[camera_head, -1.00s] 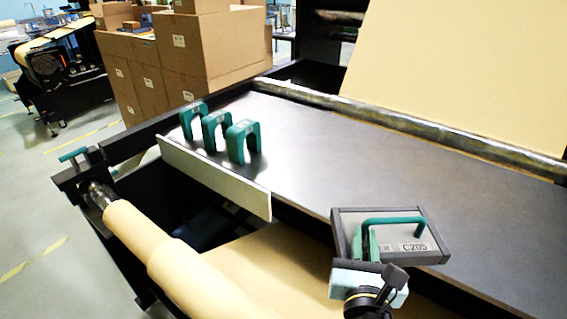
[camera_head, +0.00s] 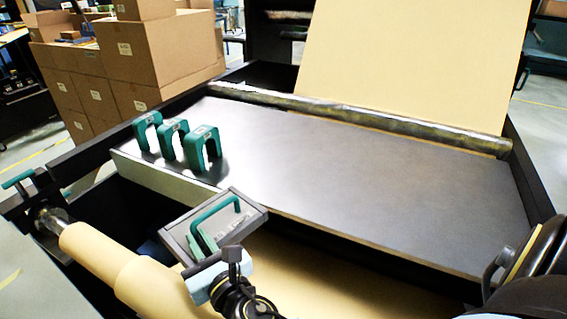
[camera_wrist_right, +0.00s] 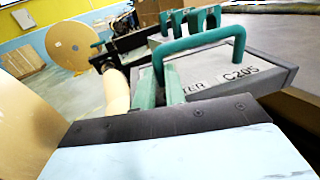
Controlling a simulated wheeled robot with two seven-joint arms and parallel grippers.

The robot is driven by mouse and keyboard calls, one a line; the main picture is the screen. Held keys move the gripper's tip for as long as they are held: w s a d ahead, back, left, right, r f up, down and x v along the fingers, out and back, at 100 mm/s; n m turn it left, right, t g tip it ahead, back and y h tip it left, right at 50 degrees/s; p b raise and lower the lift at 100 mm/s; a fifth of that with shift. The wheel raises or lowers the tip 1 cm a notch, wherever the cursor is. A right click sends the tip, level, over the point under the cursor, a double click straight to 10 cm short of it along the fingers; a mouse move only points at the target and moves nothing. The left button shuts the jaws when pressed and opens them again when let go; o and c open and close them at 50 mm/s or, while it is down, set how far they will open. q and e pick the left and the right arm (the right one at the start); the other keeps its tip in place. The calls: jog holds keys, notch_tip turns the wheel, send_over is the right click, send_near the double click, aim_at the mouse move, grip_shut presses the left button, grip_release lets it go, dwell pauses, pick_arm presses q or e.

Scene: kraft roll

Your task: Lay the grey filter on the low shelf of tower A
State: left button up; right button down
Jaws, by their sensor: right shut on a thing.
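The grey filter (camera_head: 247,208) is a flat grey box with a green bar handle and a label, which reads C205 in the right wrist view (camera_wrist_right: 275,72). My right gripper (camera_head: 203,241) has green fingers and is shut on the filter at its handle. It holds the filter tilted, in front of the dark table's near edge and above the kraft roll's frame. The exact grip on the handle is partly hidden. My left gripper is not in view. I cannot make out tower A or its low shelf in these frames.
Several green arch-shaped blocks (camera_head: 172,142) stand at the left end of the dark table (camera_head: 340,190), which is otherwise clear. A kraft roll (camera_head: 110,263) lies at the front left. Cardboard boxes (camera_head: 150,55) are stacked behind. A metal roller (camera_head: 350,115) runs along the table's back.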

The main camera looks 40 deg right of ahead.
aim_at(256, 204)
jog(key=shift+h, duration=0.5)
jog(key=w+d+f, duration=0.1)
jog(key=d, duration=0.4)
jog(key=w+d+f, duration=0.1)
jog(key=w+d, duration=0.1)
jog(key=d, duration=0.3)
jog(key=w+d, duration=0.1)
jog(key=d, duration=0.4)
jog(key=shift+w+d+f+p, duration=0.2)
jog(key=shift+d+f+p, duration=0.1)
jog(key=shift+f, duration=0.1)
jog(key=shift+m+h, duration=0.3)
jog(key=shift+m, duration=0.1)
jog(key=d, duration=0.3)
jog(key=w+d+r, duration=0.1)
jog(key=d, duration=0.2)
jog(key=w+d+r, duration=0.1)
jog(key=d, duration=0.2)
jog(key=shift+d+r, duration=0.2)
jog(key=shift+d, duration=0.15)
jog(key=w+d+r, duration=0.1)
jog(key=d+r, duration=0.4)
jog(key=d, duration=0.5)
notch_tip(256, 204, down, 9)
jog(key=b, duration=0.3)
jog(key=shift+w+f, duration=0.1)
jog(key=shift+w, duration=0.05)
jog(key=c, duration=1.5)
grip_release()
jog(key=shift+f, duration=0.1)
